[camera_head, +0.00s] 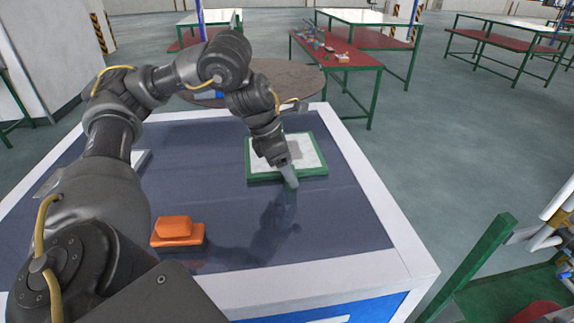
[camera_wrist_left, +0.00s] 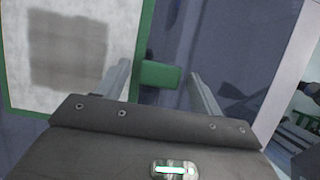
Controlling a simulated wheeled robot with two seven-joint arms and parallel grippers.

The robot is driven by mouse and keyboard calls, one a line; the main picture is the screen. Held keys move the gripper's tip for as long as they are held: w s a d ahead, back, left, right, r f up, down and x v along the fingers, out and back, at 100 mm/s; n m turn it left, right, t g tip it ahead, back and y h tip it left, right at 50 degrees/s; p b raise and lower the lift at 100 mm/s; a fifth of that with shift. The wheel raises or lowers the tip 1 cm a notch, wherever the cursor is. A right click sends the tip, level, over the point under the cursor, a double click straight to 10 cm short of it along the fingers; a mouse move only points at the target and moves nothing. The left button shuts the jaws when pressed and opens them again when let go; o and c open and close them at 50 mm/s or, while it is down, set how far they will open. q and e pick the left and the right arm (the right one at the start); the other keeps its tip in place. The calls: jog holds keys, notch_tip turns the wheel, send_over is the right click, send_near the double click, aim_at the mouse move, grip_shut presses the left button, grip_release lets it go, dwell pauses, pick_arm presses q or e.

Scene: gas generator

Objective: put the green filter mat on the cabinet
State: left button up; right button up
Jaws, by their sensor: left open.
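The green filter mat (camera_head: 314,154) is a green frame with a pale grey sheet. It lies flat on the dark blue top of the white-edged cabinet (camera_head: 215,160), toward the far right part. My left gripper (camera_head: 291,184) is at the mat's near edge, pointing down. In the left wrist view the open fingers (camera_wrist_left: 160,84) stand on either side of the mat's green tab (camera_wrist_left: 158,76), with gaps visible beside it. The mat's frame (camera_wrist_left: 143,40) and pale sheet (camera_wrist_left: 95,75) show at the left there. My right gripper is not in view.
An orange block (camera_head: 174,229) sits on the cabinet top at the near left. A pale flat item is partly hidden behind my left arm. A round brown table (camera_head: 285,78) stands just behind the cabinet. The cabinet top right of the mat is clear.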

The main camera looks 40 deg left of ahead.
pick_arm(q)
jog(key=shift+a+r, duration=0.1)
jog(key=shift+r, duration=0.45)
jog(key=p+v, duration=0.5)
jog(key=v, duration=0.6)
jog(key=shift+s, duration=0.1)
